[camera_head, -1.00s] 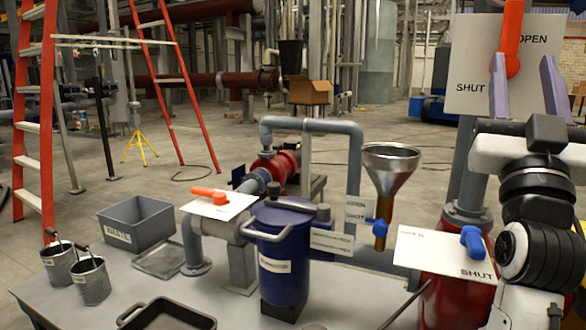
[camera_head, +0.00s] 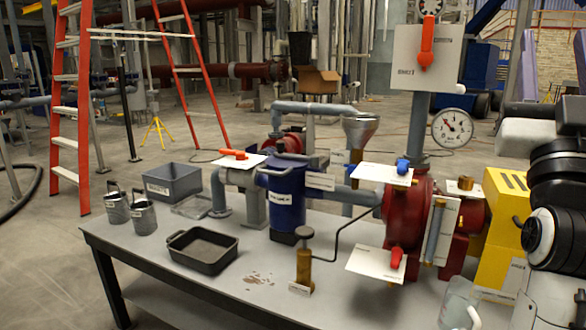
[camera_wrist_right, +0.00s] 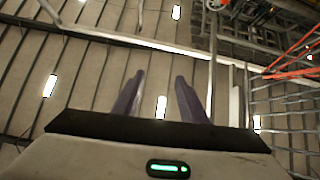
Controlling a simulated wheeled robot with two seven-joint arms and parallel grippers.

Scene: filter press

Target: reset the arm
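My right gripper (camera_head: 552,65) is raised at the right edge of the head view, its two purple fingers pointing up and apart. In the right wrist view the gripper (camera_wrist_right: 159,98) is open, with nothing between the fingers and the ceiling behind. It is right of the upright panel (camera_head: 404,60) with the red-orange lever (camera_head: 426,42) and touches nothing that I can see. My left gripper is out of view.
The grey table (camera_head: 150,248) carries a blue filter vessel (camera_head: 284,203), red pump (camera_head: 408,207), black pan (camera_head: 203,248), grey bin (camera_head: 173,182), two metal buckets (camera_head: 143,217), brass plunger (camera_head: 304,262) and clear jug (camera_head: 455,300). A gauge (camera_head: 452,127) stands near my right arm. A ladder (camera_head: 83,120) stands left.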

